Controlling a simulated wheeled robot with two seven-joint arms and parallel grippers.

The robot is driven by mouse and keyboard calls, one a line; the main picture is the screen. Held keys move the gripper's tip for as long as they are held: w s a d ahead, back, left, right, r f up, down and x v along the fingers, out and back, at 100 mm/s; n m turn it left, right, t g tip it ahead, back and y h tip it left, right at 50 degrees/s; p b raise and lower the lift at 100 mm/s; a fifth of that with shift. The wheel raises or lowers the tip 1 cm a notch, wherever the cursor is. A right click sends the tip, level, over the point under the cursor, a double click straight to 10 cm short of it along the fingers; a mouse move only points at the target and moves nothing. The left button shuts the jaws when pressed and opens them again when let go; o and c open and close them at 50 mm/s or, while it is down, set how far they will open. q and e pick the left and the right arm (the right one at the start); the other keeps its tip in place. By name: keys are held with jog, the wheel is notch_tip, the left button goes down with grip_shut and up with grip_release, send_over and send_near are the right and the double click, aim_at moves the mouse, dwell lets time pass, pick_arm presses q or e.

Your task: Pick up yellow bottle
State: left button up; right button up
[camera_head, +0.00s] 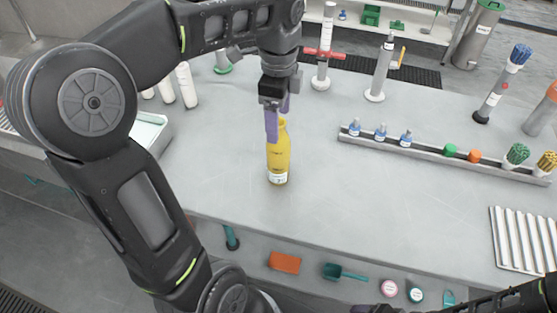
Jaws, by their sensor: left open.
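The yellow bottle (279,158) stands upright on the grey table, near the middle of the head view, with a white label at its base. My left gripper (277,122) comes down from above and is at the bottle's upper part. It is open. One purple finger overlaps the bottle's top left side in the view and the other shows behind it. I cannot tell whether the fingers touch the bottle. Only a dark part of my right arm shows at the bottom right; its gripper is not in view.
A metal rack (440,150) with small blue-capped bottles and brushes lies to the right. A ridged tray (522,240) is at the right edge. Tall cylinders (381,72) stand at the back. The table (370,205) is clear around the bottle's front and right.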

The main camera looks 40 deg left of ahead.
aim_at(278, 153)
pick_arm(q)
jog(key=shift+f+p, duration=0.45)
jog(key=shift+f, duration=2.2)
grip_shut()
jog(key=shift+r, duration=0.1)
